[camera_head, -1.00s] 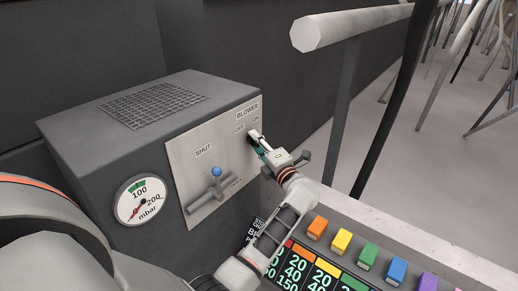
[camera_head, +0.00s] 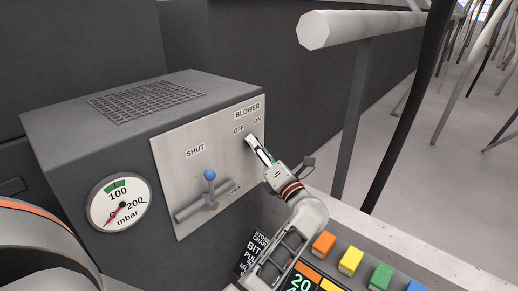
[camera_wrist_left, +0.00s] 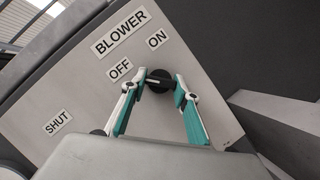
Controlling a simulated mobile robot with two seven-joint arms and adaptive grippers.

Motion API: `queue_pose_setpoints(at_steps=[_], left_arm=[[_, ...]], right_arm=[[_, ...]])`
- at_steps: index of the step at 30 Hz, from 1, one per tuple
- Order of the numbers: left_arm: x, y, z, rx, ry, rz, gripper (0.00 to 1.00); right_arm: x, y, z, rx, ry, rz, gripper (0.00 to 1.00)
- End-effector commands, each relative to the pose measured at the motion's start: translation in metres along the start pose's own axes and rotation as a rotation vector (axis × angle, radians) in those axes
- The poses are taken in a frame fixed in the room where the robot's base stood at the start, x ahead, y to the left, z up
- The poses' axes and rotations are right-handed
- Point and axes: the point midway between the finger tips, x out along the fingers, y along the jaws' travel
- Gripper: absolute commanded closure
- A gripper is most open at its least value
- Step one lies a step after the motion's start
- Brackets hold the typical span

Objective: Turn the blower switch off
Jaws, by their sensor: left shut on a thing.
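The blower switch is a round black knob (camera_wrist_left: 158,86) with a pale pointer bar, on the grey panel under the BLOWER, OFF and ON labels. In the left wrist view the pointer bar lies roughly level across the picture, its left end towards the OFF side. My left gripper (camera_wrist_left: 158,90) has one finger on each side of the knob and is shut on it. In the head view my left gripper (camera_head: 252,143) reaches the panel just below the OFF and ON labels and hides the knob. My right gripper is not in view.
A blue-tipped lever (camera_head: 209,175) sits left of the switch between SHUT and OPEN. A pale rail (camera_head: 360,22) runs at upper right. Several coloured blocks (camera_head: 351,261) line the board below.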

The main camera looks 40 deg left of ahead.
Motion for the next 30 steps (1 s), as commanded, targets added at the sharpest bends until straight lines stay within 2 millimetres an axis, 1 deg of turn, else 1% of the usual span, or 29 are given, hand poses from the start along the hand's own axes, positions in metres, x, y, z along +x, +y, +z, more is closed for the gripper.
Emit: queue_pose_setpoints(at_steps=[1,10,11,12,13,23,26,30], left_arm=[[-0.001,-0.002,-0.002,-0.003,0.004,-0.003,0.92],[-0.001,-0.001,-0.002,-0.004,0.004,-0.002,0.92],[-0.001,-0.001,-0.002,-0.004,0.004,-0.002,0.68],[-0.001,-0.001,-0.002,-0.004,0.004,-0.002,0.57],[-0.001,-0.001,-0.001,-0.004,0.003,-0.002,0.53],[-0.001,0.0,0.0,-0.003,0.001,-0.001,0.53],[-0.008,-0.001,0.0,-0.003,0.001,-0.002,0.53],[-0.028,-0.001,-0.001,-0.002,0.002,-0.004,0.53]], right_arm=[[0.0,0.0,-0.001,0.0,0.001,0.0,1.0],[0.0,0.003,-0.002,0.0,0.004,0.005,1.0],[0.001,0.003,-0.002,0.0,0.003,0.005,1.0],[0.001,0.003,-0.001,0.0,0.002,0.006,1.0],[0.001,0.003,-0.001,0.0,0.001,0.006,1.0],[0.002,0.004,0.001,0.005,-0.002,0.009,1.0],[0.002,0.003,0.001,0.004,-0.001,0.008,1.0],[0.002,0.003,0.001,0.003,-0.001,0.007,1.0]])
